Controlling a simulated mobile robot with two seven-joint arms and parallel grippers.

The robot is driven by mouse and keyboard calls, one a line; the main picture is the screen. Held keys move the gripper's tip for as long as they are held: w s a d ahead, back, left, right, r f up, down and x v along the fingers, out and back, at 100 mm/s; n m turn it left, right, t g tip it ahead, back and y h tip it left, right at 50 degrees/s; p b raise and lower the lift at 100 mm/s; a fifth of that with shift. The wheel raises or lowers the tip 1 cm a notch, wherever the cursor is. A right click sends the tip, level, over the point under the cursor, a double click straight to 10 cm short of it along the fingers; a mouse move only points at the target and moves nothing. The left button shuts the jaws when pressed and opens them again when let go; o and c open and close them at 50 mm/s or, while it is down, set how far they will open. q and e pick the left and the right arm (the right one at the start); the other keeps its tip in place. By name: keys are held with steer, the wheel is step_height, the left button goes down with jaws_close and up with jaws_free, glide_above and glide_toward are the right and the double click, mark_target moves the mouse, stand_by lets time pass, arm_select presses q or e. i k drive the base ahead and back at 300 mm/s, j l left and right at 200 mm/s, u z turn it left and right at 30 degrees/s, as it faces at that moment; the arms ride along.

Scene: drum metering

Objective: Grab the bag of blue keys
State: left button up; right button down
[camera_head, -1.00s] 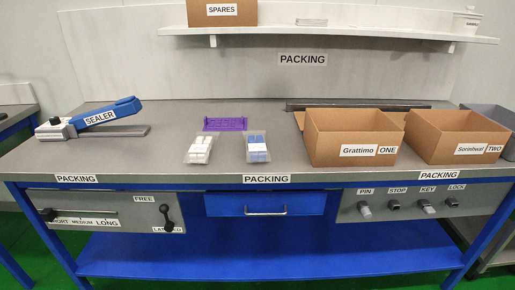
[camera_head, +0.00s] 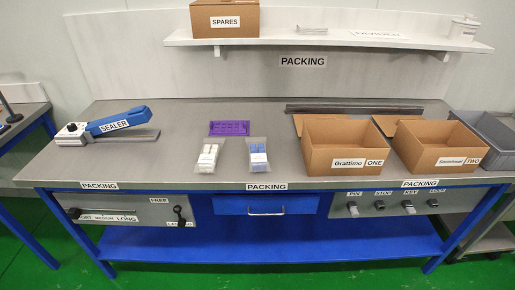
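Neither of my grippers shows in the head view.
A purple tray (camera_head: 229,128) lies behind the bags. Open cardboard boxes, Grattimo ONE (camera_head: 345,146) and TWO (camera_head: 437,147), stand to the right, with a grey bin (camera_head: 490,135) beyond. A blue sealer (camera_head: 115,123) is at the left. The table between sealer and bags is clear.

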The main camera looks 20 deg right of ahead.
mark_target(259, 162)
steer(key=i+l+z, duration=0.1)
steer(key=i+z, duration=0.6)
steer(key=i+j+z, duration=0.1)
steer(key=i+z, duration=0.25)
